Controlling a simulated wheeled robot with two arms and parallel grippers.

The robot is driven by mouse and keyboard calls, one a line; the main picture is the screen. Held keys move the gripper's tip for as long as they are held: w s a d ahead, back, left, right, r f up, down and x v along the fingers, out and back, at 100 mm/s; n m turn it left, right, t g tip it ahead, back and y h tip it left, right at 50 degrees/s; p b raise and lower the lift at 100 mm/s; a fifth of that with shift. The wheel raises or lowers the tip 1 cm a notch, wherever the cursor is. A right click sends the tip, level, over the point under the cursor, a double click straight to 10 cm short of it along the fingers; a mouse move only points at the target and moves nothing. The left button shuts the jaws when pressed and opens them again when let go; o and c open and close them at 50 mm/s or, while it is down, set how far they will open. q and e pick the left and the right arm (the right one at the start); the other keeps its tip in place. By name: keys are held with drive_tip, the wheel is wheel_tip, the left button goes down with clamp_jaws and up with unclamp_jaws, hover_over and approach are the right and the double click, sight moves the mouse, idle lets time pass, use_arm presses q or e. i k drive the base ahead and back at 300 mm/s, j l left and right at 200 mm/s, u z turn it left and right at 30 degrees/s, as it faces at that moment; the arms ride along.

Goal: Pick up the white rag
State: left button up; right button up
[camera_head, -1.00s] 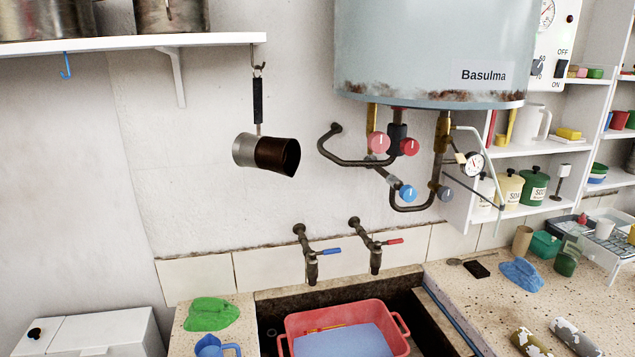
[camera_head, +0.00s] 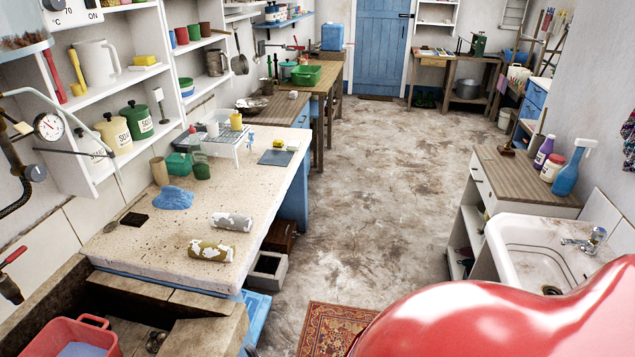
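I cannot make out a white rag for certain in this view. A crumpled blue rag (camera_head: 172,197) lies on the speckled stone counter (camera_head: 130,250) at the left. Nearer the counter's front edge lie two rolled, cylinder-like things: a grey-and-white one (camera_head: 232,221) and an olive one with white patches (camera_head: 211,250). I cannot tell what they are made of. Neither of my grippers is in view.
A red basin (camera_head: 75,335) sits in the stone trough at the lower left. A white sink (camera_head: 540,250) and a wooden-topped cabinet (camera_head: 520,178) stand at the right. Open floor (camera_head: 370,180) runs between them toward a blue door (camera_head: 382,45). A patterned rug (camera_head: 330,328) lies in front.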

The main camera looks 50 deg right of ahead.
sight(241, 224)
drive_tip(key=z, duration=0.95)
drive_tip(key=u, duration=1.3)
drive_tip(key=z, duration=1.3)
drive_tip(key=i+l+u, duration=0.1)
drive_tip(key=i+l, duration=0.6)
drive_tip(key=i+l+u, duration=0.1)
drive_tip(key=i+l, duration=0.6)
drive_tip(key=l, duration=0.1)
